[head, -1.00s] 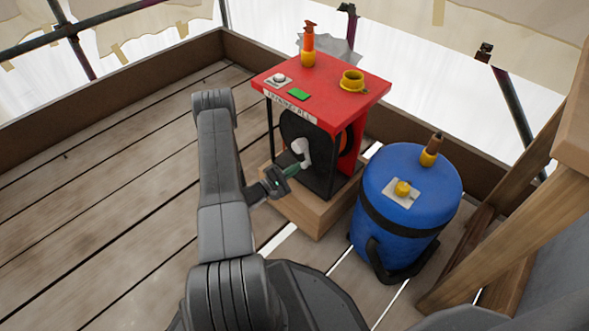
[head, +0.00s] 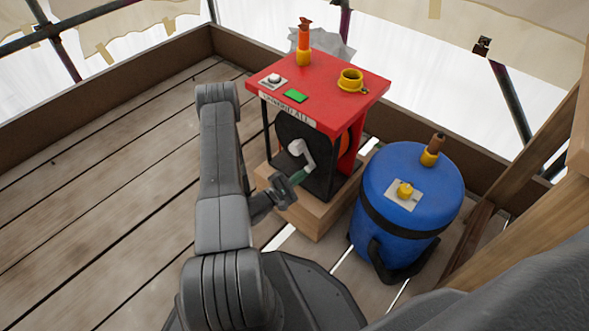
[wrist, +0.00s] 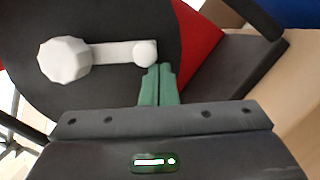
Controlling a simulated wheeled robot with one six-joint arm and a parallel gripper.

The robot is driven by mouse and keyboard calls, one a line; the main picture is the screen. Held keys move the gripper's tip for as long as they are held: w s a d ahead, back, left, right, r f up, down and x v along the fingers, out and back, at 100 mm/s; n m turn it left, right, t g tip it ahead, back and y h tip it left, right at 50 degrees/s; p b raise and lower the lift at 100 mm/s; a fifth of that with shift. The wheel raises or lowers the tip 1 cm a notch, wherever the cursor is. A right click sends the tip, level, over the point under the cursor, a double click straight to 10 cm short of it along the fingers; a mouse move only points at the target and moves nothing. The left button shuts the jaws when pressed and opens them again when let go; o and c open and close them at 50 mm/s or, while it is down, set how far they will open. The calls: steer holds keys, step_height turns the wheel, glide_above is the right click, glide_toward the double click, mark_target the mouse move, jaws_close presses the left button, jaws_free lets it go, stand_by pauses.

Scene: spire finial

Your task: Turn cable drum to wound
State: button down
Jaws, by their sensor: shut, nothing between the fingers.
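The cable drum is a dark disc (head: 287,130) inside a red-topped machine (head: 325,84) with a label on its front edge. A white crank (head: 301,150) sits on its face, its arm slanting down to the right. My gripper (head: 303,175) is at the crank's lower end. In the wrist view, the crank hub (wrist: 64,59) is at left and its end knob (wrist: 145,53) at right. My green fingertips (wrist: 158,84) are shut together just below the knob, with nothing between them. I cannot tell if they touch it. The drum also fills the wrist view (wrist: 105,85).
The machine stands on a wooden block (head: 317,220). A blue barrel (head: 408,205) stands close at right. Wooden beams (head: 530,180) rise beyond it. An orange-and-yellow fitting (head: 304,45) and a yellow ring (head: 350,79) are on the red top. The plank floor (head: 100,200) at left is clear.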

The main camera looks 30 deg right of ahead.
mark_target(327, 165)
steer(key=shift+s+d+r, duration=0.25)
steer(key=shift+s+r, duration=0.1)
steer(key=shift+s, duration=0.25)
steer(key=shift+s+d+r, duration=0.25)
steer(key=shift+s+r, duration=0.05)
steer(key=shift+s, duration=0.25)
steer(key=shift+s+d+r, duration=0.3)
steer(key=shift+s+r, duration=0.5)
steer(key=shift+r, duration=0.05)
steer(key=shift+s+d+r+p, duration=0.2)
steer(key=shift+s+r+p, duration=0.2)
steer(key=shift+r, duration=0.3)
steer(key=shift+s+d+r+p, duration=0.15)
steer(key=shift+s+r+p, duration=0.15)
steer(key=shift+r, duration=0.35)
steer(key=shift+s+r+n, duration=0.25)
steer(key=shift+r+n, duration=0.3)
steer(key=shift+n, duration=0.25)
steer(key=shift+t, duration=0.3)
